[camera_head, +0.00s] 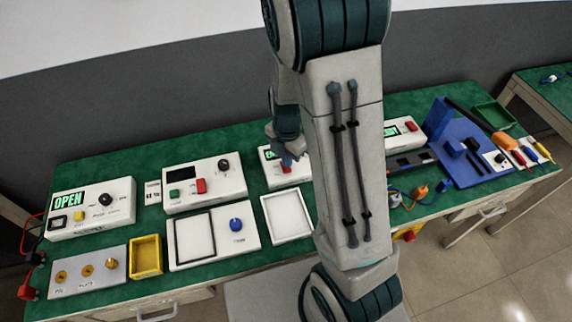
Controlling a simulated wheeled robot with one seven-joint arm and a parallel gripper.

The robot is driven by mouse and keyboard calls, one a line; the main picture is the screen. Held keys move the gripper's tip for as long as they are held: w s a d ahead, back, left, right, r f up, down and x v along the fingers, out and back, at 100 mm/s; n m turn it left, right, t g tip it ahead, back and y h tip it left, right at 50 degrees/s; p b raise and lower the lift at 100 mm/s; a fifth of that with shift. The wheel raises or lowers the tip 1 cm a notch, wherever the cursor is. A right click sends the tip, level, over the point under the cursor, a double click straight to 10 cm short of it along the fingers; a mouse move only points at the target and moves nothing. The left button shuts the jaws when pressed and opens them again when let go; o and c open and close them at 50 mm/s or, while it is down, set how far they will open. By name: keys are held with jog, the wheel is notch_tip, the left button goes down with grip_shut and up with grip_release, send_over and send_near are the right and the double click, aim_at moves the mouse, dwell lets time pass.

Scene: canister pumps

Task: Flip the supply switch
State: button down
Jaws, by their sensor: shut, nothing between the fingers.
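Several white supply-like units stand along the green bench, and their small labels are too small to read. The middle unit (270,170) is partly hidden by my arm. It has a small lit green display and a red switch (287,169). My gripper (287,161) is shut and empty, pointing down just above this red switch; I cannot tell whether it touches. The unit to its left (205,178) has a dark display, a green button, a red switch (201,186) and a black knob. Another unit (405,130) to the right of my arm has a green display and a red switch (411,126).
The left unit (92,207) shows OPEN in green. In front are a metal plate with brass posts (86,271), a yellow tray (146,256), a white panel with a blue knob (236,224) and a white tray (287,216). A blue stand with tools (456,150) is at right.

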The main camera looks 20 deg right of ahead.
jog(key=shift+f+b, duration=0.9)
jog(key=shift+b, duration=0.05)
dwell(0.5)
jog(key=shift+r+p, duration=2.1)
jog(key=shift+r, duration=1.4)
jog(key=s+r+m+t, duration=0.3)
jog(key=s+r+m, duration=1.1)
jog(key=m, duration=1)
jog(key=v, duration=0.2)
jog(key=shift+r, duration=0.35)
